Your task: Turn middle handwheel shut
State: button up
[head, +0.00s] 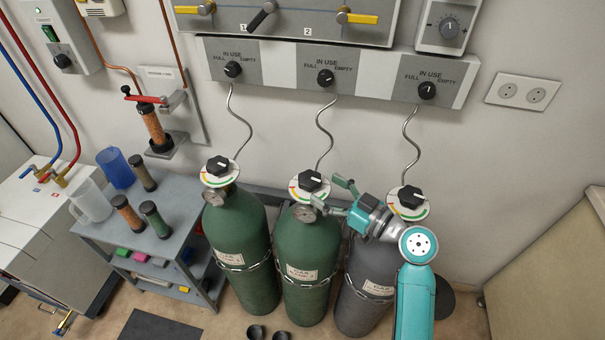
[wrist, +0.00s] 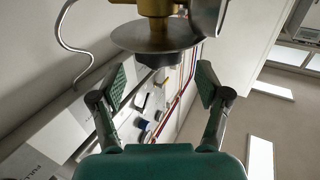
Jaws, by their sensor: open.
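Three gas cylinders stand in a row, each topped by a black handwheel over a white disc with a coloured scale. The middle handwheel (head: 311,180) sits on the middle green cylinder (head: 306,250). My gripper (head: 331,194) is open just right of it, with its two fingers pointing left toward it. In the wrist view, which looks upside down, a disc (wrist: 152,36) hangs from a brass valve, with a dark handwheel (wrist: 153,61) below it. The open gripper (wrist: 160,78) has one finger to each side of this handwheel, apart from it; nothing is held.
The left handwheel (head: 218,166) and right handwheel (head: 411,196) stand to either side; my wrist is close to the right one. Curly pipes rise to a wall panel (head: 280,73) with three knobs. A grey cart (head: 187,222) with jugs and columns stands left.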

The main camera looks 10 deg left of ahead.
aim_at(300, 174)
jog(key=x, duration=0.8)
jog(key=shift+a, duration=0.1)
jog(key=c, duration=1)
